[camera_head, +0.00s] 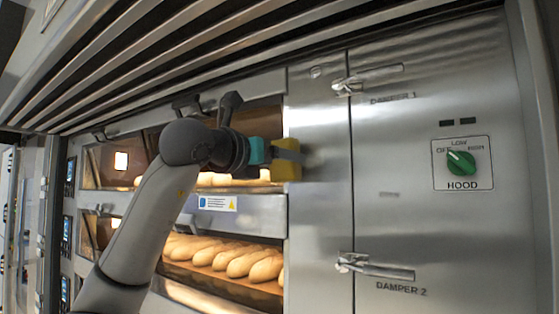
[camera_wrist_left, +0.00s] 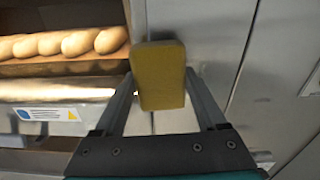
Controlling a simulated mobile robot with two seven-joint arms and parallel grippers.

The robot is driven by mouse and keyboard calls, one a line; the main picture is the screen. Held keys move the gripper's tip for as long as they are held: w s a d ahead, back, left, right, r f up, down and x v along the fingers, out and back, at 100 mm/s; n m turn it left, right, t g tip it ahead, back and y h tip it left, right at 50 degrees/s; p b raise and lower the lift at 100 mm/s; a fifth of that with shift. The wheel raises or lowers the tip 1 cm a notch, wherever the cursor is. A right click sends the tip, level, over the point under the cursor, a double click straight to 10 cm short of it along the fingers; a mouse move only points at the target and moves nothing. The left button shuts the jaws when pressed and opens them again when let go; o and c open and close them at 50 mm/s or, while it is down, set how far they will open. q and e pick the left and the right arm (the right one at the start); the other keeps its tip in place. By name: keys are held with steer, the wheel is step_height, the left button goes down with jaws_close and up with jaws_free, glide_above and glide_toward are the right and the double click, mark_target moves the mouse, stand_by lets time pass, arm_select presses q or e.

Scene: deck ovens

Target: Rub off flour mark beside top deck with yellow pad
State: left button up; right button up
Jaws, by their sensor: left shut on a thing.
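My left gripper (camera_head: 283,157) comes in from the left in the head view and is shut on the yellow pad (camera_head: 289,165). In the left wrist view the pad (camera_wrist_left: 160,76) sits upright between the two fingers (camera_wrist_left: 160,95). The pad is at the steel panel (camera_head: 318,215) just right of the top deck (camera_head: 222,180). Whether it touches the panel I cannot tell for sure. A faint greyish smudge (camera_head: 312,158) shows on the panel right beside the pad; the pad and gripper may hide part of it. My right gripper is not in view.
Loaves (camera_head: 232,264) lie in the lower deck opening, left of the panel. Damper handles stick out at the upper right (camera_head: 367,78) and lower right (camera_head: 374,267). A green hood knob (camera_head: 461,163) is farther right. Slatted hood bars (camera_head: 150,52) run overhead.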

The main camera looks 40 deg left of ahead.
mark_target(311, 162)
arm_select(q)
steer(key=shift+w+a+p, duration=0.1)
steer(key=shift+w+p, duration=0.35)
steer(key=shift+w, duration=0.55)
steer(key=shift+w+d, duration=0.1)
steer(key=shift+d, duration=1.8)
steer(key=shift+w+d+p, duration=0.2)
steer(key=shift+d+p, duration=0.05)
steer(key=shift+d, duration=0.7)
steer(key=shift+w+d+p, duration=0.15)
steer(key=shift+d+p, duration=0.1)
steer(key=shift+d, duration=0.7)
steer(key=shift+a, duration=0.1)
steer(key=shift+a, duration=0.1)
steer(key=shift+s+a+b, duration=0.15)
steer(key=shift+a+b, duration=0.05)
steer(key=shift+a, duration=0.65)
steer(key=shift+s+a+b, duration=0.1)
steer(key=shift+a+b, duration=0.1)
steer(key=shift+a, duration=0.65)
steer(key=shift+s+a, duration=0.2)
steer(key=shift+a, duration=1.7)
